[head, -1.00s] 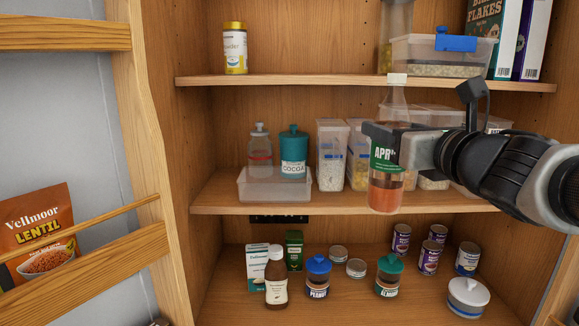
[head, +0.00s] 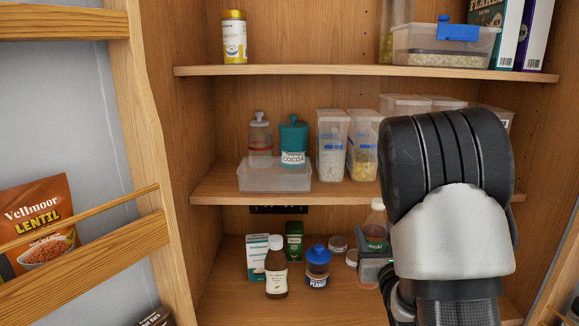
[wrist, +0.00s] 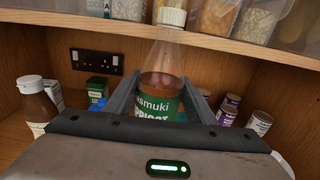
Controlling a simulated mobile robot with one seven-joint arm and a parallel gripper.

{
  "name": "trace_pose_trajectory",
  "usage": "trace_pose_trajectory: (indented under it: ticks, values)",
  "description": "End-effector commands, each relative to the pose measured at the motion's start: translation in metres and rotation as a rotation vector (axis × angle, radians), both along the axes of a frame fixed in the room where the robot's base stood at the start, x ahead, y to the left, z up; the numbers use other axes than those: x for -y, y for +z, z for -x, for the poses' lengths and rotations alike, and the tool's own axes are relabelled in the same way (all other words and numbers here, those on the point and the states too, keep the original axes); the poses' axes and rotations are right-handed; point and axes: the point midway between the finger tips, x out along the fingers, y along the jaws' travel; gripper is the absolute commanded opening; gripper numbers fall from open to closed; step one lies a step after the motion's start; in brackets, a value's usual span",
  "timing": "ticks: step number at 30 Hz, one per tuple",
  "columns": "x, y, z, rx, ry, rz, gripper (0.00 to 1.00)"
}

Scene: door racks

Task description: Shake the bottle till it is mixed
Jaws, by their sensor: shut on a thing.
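The bottle is clear, with a white cap, a green label and reddish-brown contents below an empty neck. In the wrist view the bottle (wrist: 161,62) stands roughly upright between the two dark fingers of my gripper (wrist: 158,102), which is shut on it. In the head view my arm covers much of the bottle (head: 375,232); its neck and upper body show left of my wrist. My gripper (head: 374,272) is low there, in front of the bottom shelf. The bottle's base is hidden, and I cannot tell whether the contents are evenly mixed.
A brown bottle (head: 276,268), cartons and a blue-lidded jar (head: 317,266) stand left of my gripper on the bottom shelf. The middle shelf (head: 225,190) is above, with a clear tray (head: 275,179) and food containers. A door rack (head: 85,255) is at the left.

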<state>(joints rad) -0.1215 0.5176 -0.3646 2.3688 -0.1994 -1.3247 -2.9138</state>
Motion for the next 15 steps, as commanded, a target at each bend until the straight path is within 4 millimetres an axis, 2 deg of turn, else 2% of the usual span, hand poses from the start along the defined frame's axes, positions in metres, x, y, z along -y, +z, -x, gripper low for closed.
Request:
trace_pose_trajectory:
  ticks: [5, 6, 9, 11, 12, 15]
  values:
    - [-0.002, 0.002, 0.0, 0.003, 0.005, 0.002, 0.0]
    - [-0.002, 0.008, -0.001, 0.008, 0.005, 0.002, 0.0]
    - [-0.002, 0.062, 0.0, 0.026, 0.006, -0.003, 0.0]
    - [-0.002, 0.07, 0.0, 0.016, 0.005, -0.001, 0.0]
    - [-0.001, 0.062, 0.0, 0.004, 0.003, 0.001, 0.0]
    - [0.001, 0.007, 0.001, -0.014, 0.0, 0.004, 0.0]
